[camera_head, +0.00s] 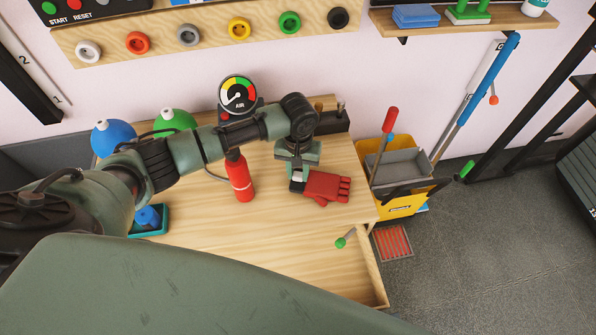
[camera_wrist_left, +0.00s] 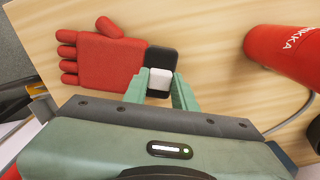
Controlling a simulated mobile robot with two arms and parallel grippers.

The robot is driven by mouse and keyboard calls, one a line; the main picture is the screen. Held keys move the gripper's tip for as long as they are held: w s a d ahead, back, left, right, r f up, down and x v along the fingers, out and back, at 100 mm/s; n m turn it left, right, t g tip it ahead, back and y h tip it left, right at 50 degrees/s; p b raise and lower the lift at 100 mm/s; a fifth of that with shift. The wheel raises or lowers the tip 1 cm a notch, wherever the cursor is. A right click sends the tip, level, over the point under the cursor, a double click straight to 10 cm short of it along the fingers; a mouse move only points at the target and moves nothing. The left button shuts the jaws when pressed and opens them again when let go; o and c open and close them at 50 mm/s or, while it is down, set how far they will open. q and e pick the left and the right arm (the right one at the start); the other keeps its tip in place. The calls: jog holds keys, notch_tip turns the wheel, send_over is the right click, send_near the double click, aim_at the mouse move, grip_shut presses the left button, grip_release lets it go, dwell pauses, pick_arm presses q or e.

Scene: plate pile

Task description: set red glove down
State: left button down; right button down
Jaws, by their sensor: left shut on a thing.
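The red glove (camera_head: 327,187) is at the right part of the wooden table (camera_head: 255,265), its fingers pointing right in the head view. In the left wrist view the glove (camera_wrist_left: 98,62) lies flat in outline, with its black cuff and white tab between the fingers of my left gripper (camera_wrist_left: 160,88). My left gripper (camera_head: 297,180) is shut on the glove's cuff end, pointing down over the table. The glove is at or just above the tabletop; I cannot tell whether it touches. My right gripper is in neither view.
A red bottle (camera_head: 239,178) stands left of the gripper; it is also close in the left wrist view (camera_wrist_left: 288,52). A yellow bucket (camera_head: 402,204) stands beyond the table's right edge. The table's front middle is clear.

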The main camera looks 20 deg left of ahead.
pick_arm(q)
jog(key=shift+f, duration=0.1)
jog(key=c, duration=1.1)
grip_release()
jog(key=shift+c, duration=0.2)
notch_tip(320, 180, up, 12)
jog(key=p, duration=0.1)
